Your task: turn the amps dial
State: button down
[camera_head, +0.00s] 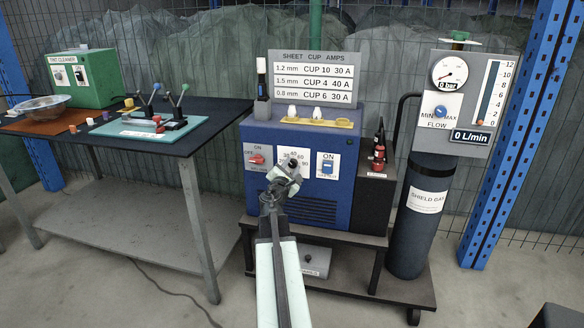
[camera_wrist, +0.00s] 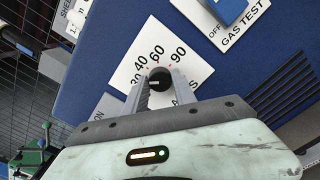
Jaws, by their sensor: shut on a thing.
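The amps dial (camera_wrist: 160,77) is a round black knob on a white plate (camera_wrist: 150,48) marked 30, 40, 60 and 90. The plate is on the front of a blue welder (camera_head: 334,205). My gripper (camera_head: 290,173) reaches the dial from the front, and its jaws are shut on the knob, one on each side. A light mark shows on the knob in the wrist view, but I cannot tell exactly which number it faces. In the head view my gripper hides part of the dial plate.
A red on/off switch (camera_head: 256,159) sits left of the dial and a blue gas test switch (camera_head: 327,167) right of it. A sheet/cup/amps sign (camera_head: 311,79) stands above. A gas cylinder (camera_head: 416,225) stands right; a workbench (camera_head: 60,131) is left.

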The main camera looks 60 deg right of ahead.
jog(key=shift+w+a+n, duration=0.1)
jog(key=shift+w+n, duration=0.05)
jog(key=shift+n, duration=0.45)
jog(key=c, duration=1)
grip_release()
jog(key=v, duration=0.7)
jog(key=shift+a, duration=0.35)
